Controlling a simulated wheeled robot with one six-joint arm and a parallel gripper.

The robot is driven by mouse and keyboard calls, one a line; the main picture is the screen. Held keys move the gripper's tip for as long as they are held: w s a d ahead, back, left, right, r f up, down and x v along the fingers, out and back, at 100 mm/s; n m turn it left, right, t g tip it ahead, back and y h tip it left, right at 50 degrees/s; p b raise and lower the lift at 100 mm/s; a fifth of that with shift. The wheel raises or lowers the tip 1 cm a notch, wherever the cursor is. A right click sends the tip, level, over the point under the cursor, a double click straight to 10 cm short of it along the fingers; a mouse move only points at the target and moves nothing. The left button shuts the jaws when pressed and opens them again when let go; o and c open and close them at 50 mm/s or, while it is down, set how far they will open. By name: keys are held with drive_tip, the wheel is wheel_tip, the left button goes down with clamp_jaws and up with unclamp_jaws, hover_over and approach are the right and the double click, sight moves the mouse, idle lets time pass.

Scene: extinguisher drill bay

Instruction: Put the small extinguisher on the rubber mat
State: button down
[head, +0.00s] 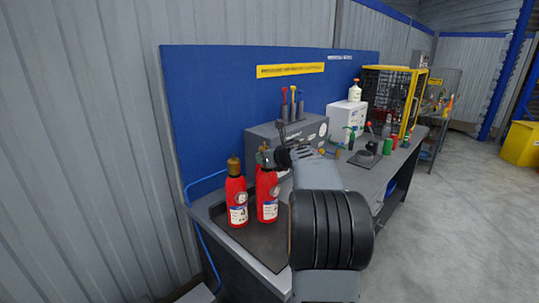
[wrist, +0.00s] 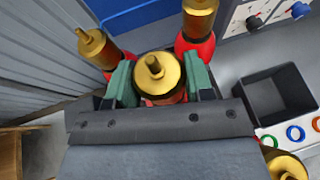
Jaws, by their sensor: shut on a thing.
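My gripper (head: 265,157) is shut on a red extinguisher (head: 267,195) at the near left end of the bench. In the wrist view its brass top (wrist: 155,75) sits between my green fingertips, and the extinguisher looks upright. A second red extinguisher (head: 237,203) with a brass top stands close to its left. A dark flat area that looks like the rubber mat (head: 262,248) lies at this bench end, below both. I cannot tell whether the held extinguisher touches it. My arm hides part of the bench to the right.
The wrist view shows other brass-topped extinguishers at left (wrist: 97,47), at top (wrist: 198,25) and at lower right (wrist: 285,166). A black open bin (wrist: 277,100) stands at right, near coloured rings. A grey box (head: 290,140) and blue backboard (head: 215,110) stand behind.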

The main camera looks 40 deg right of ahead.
drive_tip(key=shift+f, duration=1.15)
drive_tip(key=c, duration=1)
unclamp_jaws()
drive_tip(key=shift+s+f+b, duration=0.1)
drive_tip(key=shift+f+b, duration=0.25)
drive_tip(key=o, duration=0.5)
drive_tip(key=shift+r, duration=0.1)
